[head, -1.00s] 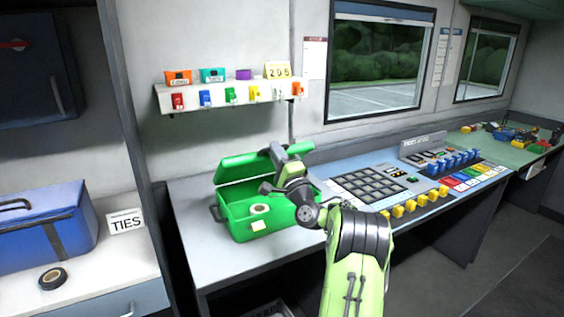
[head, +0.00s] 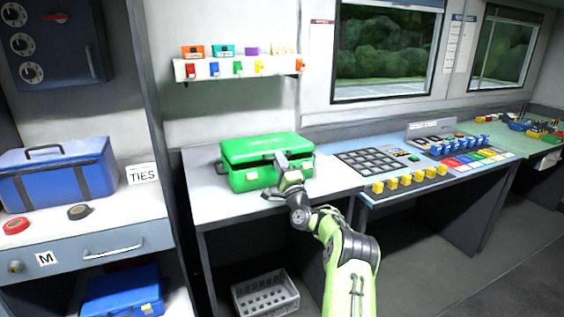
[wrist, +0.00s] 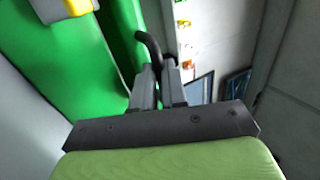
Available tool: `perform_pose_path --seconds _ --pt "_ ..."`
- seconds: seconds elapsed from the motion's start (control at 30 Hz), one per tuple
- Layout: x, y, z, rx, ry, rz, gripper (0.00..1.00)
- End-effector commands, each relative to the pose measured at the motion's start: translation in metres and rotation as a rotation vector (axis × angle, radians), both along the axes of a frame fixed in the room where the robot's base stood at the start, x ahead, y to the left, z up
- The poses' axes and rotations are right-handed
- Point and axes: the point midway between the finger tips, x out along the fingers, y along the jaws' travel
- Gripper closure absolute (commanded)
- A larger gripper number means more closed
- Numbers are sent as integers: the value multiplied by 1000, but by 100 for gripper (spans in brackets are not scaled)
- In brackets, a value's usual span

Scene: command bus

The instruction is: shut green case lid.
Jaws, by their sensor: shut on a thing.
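The green case stands on the grey worktop. Its lid (head: 262,147) is down over the body (head: 248,181), with a dark gap along the front edge, so it looks slightly ajar. My gripper (head: 281,162) is at the front right of the lid. In the wrist view my gripper (wrist: 158,88) is shut on a dark curved handle (wrist: 150,48), which appears to belong to the lid. Green case surfaces (wrist: 65,70) lie beside it, with a yellow and grey piece (wrist: 72,6) at the top. The case's inside is hidden.
A button console (head: 385,165) with yellow switches stands right of the case. A shelf (head: 240,68) with small coloured items hangs behind. A blue case (head: 60,178) sits on the left counter. A grey crate (head: 265,295) is under the worktop.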

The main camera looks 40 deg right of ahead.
Motion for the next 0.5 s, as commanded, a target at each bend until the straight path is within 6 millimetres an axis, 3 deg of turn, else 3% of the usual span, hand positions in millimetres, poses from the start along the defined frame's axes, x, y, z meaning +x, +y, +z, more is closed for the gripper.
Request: perform_pose_path --seconds 0.43,0.47,0.5 --pt "2 1 -2 2 0 4 100" --pt "2 1 -2 2 0 4 85" --pt "2 1 -2 2 0 4 79"
